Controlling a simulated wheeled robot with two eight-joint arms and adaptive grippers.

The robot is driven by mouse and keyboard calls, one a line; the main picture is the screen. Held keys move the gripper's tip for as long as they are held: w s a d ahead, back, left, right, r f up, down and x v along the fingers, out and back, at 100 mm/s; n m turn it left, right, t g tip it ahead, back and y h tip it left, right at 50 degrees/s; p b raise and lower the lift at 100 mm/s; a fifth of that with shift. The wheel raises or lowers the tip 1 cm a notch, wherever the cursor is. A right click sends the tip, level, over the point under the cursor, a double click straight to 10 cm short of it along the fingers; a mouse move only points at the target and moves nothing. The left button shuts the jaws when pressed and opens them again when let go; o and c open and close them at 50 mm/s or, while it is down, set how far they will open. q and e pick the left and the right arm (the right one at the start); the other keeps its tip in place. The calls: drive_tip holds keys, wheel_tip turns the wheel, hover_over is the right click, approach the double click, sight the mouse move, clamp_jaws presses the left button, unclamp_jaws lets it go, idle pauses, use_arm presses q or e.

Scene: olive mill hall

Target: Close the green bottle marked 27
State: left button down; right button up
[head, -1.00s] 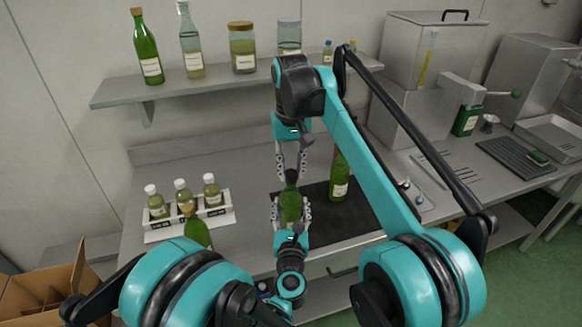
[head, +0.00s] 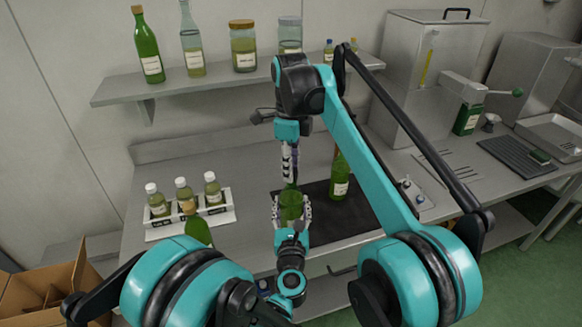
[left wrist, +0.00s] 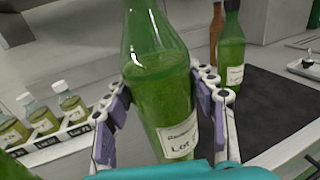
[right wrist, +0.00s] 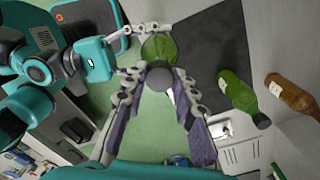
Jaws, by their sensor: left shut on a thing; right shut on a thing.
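The green bottle (head: 291,205) stands upright, gripped around its body by my left gripper (head: 291,211). In the left wrist view the bottle (left wrist: 160,85) has a white label reading "Lot", its number not legible to me. My right gripper (head: 290,180) points down from above, directly over the bottle. In the right wrist view its fingers are shut on a small round grey cap (right wrist: 160,79), with the green bottle (right wrist: 158,47) just below. The bottle's mouth is hidden, so I cannot tell how far the cap is seated.
Another green bottle (head: 339,180) stands on the dark mat (head: 352,212) to the right, with a brown bottle (right wrist: 290,93) beside it. A white rack (head: 222,218) with small capped bottles is at left, a green bottle (head: 198,230) in front. A shelf (head: 115,93) with jars runs above.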

drive_tip(key=m, duration=0.6)
drive_tip(key=shift+w, duration=0.1)
drive_tip(key=o, duration=0.7)
drive_tip(key=shift+o, duration=0.2)
drive_tip(key=shift+r, duration=2.25)
drive_tip(key=shift+c, duration=0.4)
